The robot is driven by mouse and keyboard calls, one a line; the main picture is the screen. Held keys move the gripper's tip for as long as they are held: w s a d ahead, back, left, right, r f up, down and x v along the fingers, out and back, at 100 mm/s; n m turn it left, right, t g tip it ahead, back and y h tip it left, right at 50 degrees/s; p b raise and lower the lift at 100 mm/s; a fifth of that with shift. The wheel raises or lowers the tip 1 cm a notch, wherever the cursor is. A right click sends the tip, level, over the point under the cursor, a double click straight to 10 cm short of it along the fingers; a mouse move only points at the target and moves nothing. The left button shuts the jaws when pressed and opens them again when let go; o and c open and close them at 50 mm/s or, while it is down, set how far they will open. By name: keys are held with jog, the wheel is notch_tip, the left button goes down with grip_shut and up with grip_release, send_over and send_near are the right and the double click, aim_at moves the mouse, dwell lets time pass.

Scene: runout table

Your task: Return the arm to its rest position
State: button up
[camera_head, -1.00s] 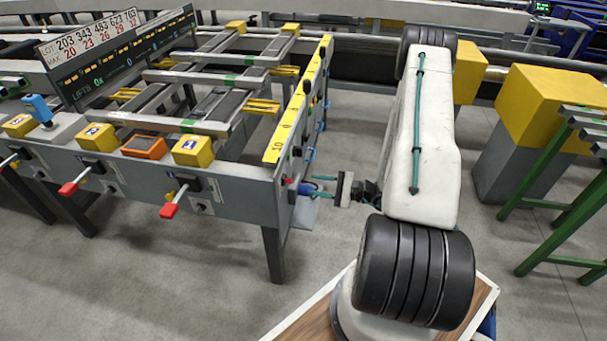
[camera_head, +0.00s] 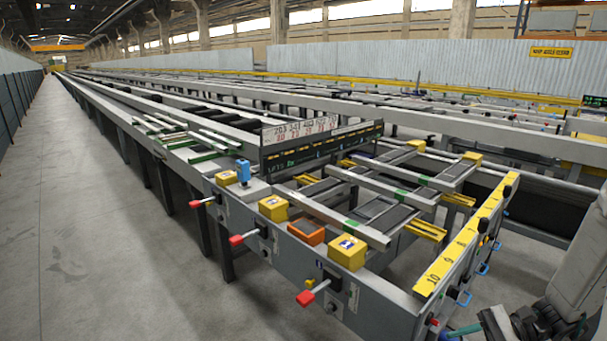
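My arm (camera_head: 580,270) shows at the lower right, a pale link with dark joints, partly cut off by the frame edge. My gripper (camera_head: 458,330) is at the bottom edge, beside the right end of the runout table (camera_head: 385,305). One teal finger shows, pointing left toward the table's side; the rest is cut off or hidden, so its opening cannot be judged. I cannot tell whether it touches anything there.
Red-tipped levers (camera_head: 306,298) stick out from the table front. Yellow boxes (camera_head: 347,252) and an orange tray (camera_head: 306,232) sit on top. A yellow numbered scale (camera_head: 466,240) runs along the right side, with blue handles (camera_head: 464,298) below. Clear floor (camera_head: 90,240) lies left.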

jog(key=s+a+r+n+h, duration=0.3)
jog(key=s+r+n+h, duration=0.1)
jog(key=r, duration=0.4)
jog(key=s+a+r+n+h, duration=0.4)
jog(key=r+n+h, duration=0.1)
jog(key=r, duration=0.4)
jog(key=s+a+r+n+h, duration=0.4)
jog(key=s+r+h, duration=0.1)
jog(key=r, duration=0.3)
jog(key=shift+a+r, duration=0.15)
jog(key=shift+r, duration=0.2)
